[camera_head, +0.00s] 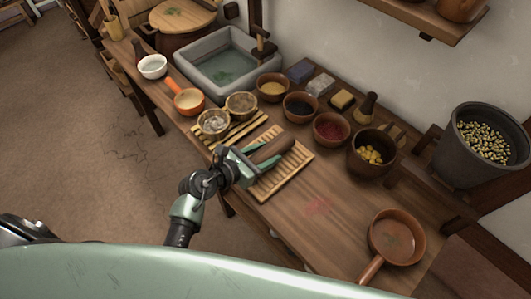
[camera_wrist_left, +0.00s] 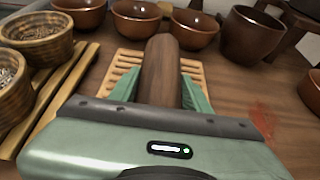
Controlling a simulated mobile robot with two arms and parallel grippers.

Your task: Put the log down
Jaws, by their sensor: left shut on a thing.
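The log is a brown wooden cylinder (camera_head: 274,148). In the left wrist view the log (camera_wrist_left: 160,72) lies lengthwise between the two green fingers. My left gripper (camera_head: 256,156) is shut on the log, over a slatted wooden rack (camera_head: 296,163) on the bench. The rack also shows around the log in the left wrist view (camera_wrist_left: 192,68). I cannot tell whether the log touches the slats. The near end of the log is hidden by the gripper. My right gripper is not in view.
The wooden bench (camera_head: 345,215) holds several bowls behind the rack, including one with red contents (camera_head: 331,128). Two baskets (camera_head: 214,122) stand on slats to the left. A stone basin (camera_head: 228,62) is farther back. An orange-brown pan (camera_head: 395,237) lies at right; bench between is clear.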

